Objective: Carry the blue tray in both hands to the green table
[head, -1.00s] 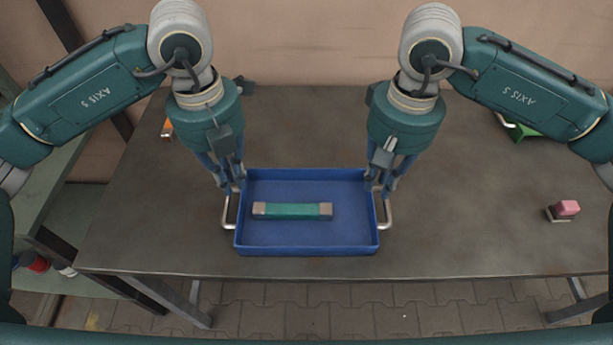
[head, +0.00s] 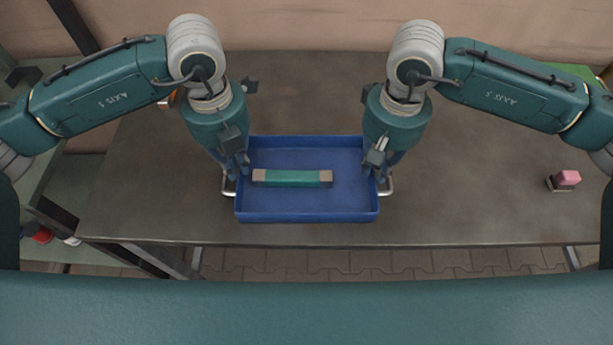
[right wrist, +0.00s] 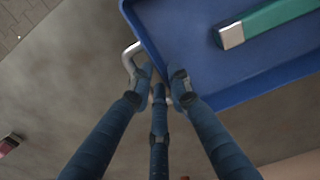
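The blue tray (head: 307,216) lies flat on the dark table near its front edge. It has a metal handle on each short side, and a green bar with grey ends (head: 292,178) lies inside it. My left gripper (head: 236,182) is down at the left handle (head: 228,187); its fingertips are partly hidden. My right gripper (head: 380,177) is down at the right handle (head: 388,188).
The dark table (head: 480,215) has free room around the tray. A pink-topped block (head: 567,179) stands at the right. A green object (head: 580,72) shows behind my right arm. A shelf stands at the left, with a red item (head: 41,236) on it.

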